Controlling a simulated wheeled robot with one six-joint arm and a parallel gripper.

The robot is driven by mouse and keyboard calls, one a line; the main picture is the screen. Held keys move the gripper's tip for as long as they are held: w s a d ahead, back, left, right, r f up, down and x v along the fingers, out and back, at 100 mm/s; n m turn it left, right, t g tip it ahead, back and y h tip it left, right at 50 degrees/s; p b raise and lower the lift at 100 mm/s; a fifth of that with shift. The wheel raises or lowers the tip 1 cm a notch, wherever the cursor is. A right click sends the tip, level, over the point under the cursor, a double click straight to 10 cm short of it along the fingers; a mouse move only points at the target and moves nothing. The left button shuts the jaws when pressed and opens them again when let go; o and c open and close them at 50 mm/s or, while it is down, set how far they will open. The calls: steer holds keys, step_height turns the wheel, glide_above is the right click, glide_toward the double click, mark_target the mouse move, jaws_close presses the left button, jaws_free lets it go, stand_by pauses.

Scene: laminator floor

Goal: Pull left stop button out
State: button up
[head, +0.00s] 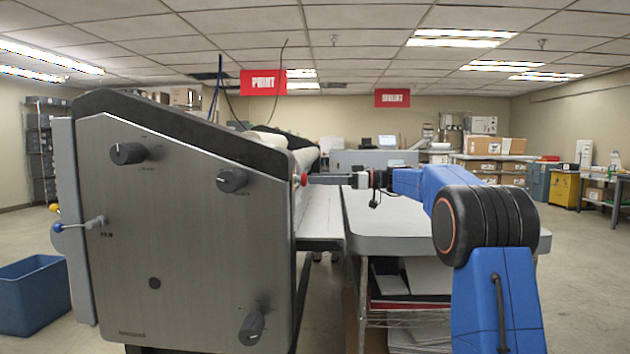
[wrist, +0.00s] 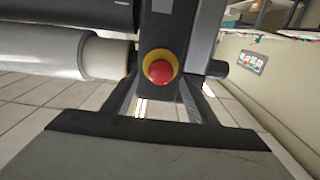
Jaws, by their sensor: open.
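The stop button (head: 304,179) is a small red knob on the right edge of the grey laminator side panel (head: 190,230). In the wrist view the red button (wrist: 159,72) sits on a yellow ring (wrist: 161,55) on a dark post. My gripper (head: 313,179) reaches in from the right, level with the button, its tips close to it. In the wrist view my open gripper (wrist: 160,92) has one finger on each side below the button. Whether the fingers touch the button I cannot tell.
The panel carries black knobs (head: 128,153) and a blue-tipped lever (head: 78,224). A pale table (head: 400,225) lies under my arm. In the wrist view a grey roller (wrist: 60,50) is at left. A blue bin (head: 33,296) stands on the floor at left.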

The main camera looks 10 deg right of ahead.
steer(key=v, duration=1.5)
steer(key=shift+d, duration=0.35)
steer(key=shift+s, duration=0.1)
steer(key=s+a+f+m+g+h, duration=0.1)
steer(key=s+a+f+m+h, duration=0.3)
steer(key=s+a+f, duration=0.45)
steer(key=s+a+f+m+g+h, duration=0.1)
steer(key=s+a+f+m+h, duration=0.35)
steer(key=s+a, duration=0.65)
steer(key=s+d+f+m+h, duration=0.2)
steer(key=s+f+h, duration=0.1)
steer(key=s+f, duration=0.5)
steer(key=s+d+f+m+h, duration=0.2)
steer(key=s+f, duration=0.5)
steer(key=s, duration=0.5)
steer(key=s+d+f+m+t+h, duration=0.1)
steer(key=s+d+f+m+h, duration=0.1)
steer(key=s+f, duration=0.6)
steer(key=s+d+h, duration=0.1)
steer(key=s, duration=0.1)
steer(key=shift+s+f+h, duration=0.35)
steer(key=shift+s, duration=0.05)
